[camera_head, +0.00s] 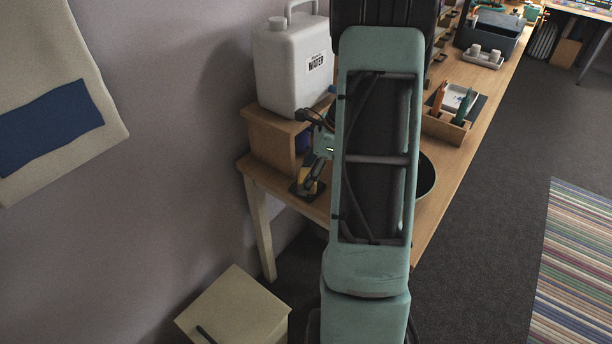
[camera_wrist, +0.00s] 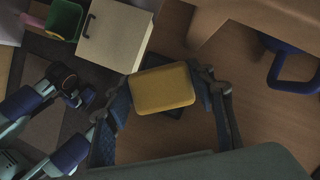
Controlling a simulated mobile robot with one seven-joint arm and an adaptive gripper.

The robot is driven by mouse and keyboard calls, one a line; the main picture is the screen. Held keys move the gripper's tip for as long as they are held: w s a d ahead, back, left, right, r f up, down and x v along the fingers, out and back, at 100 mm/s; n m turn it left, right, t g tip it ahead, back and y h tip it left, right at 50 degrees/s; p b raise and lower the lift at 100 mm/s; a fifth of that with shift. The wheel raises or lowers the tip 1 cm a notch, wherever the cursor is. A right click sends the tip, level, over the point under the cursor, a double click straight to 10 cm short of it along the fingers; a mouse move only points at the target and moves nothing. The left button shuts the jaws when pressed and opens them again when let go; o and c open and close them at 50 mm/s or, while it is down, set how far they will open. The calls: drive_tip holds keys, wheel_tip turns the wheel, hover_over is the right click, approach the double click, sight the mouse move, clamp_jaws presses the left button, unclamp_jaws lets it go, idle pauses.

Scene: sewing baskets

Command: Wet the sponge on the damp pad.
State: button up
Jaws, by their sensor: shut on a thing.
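The yellow sponge (camera_wrist: 162,88) is between the two fingers of my gripper (camera_wrist: 164,90), which is shut on it. A dark flat pad (camera_wrist: 173,113) shows partly from behind the sponge in the wrist view, and the sponge hides most of it. In the head view, my gripper (camera_head: 312,184) points down over the near left corner of the wooden table, with a bit of yellow sponge at its tips. The dark pad (camera_head: 297,189) lies there at the table's edge. I cannot tell whether the sponge touches the pad.
A white water canister (camera_head: 292,68) stands on a wooden riser (camera_head: 270,140) beside my gripper. A blue loop (camera_wrist: 290,68) shows near the riser. A wooden organizer (camera_head: 440,125) is farther along the table (camera_head: 450,155). A cream cabinet (camera_head: 232,308) stands below the table's corner.

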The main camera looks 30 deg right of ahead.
wheel_tip(320, 180, up, 7)
drive_tip(key=p, duration=0.6)
idle(0.3)
idle(0.8)
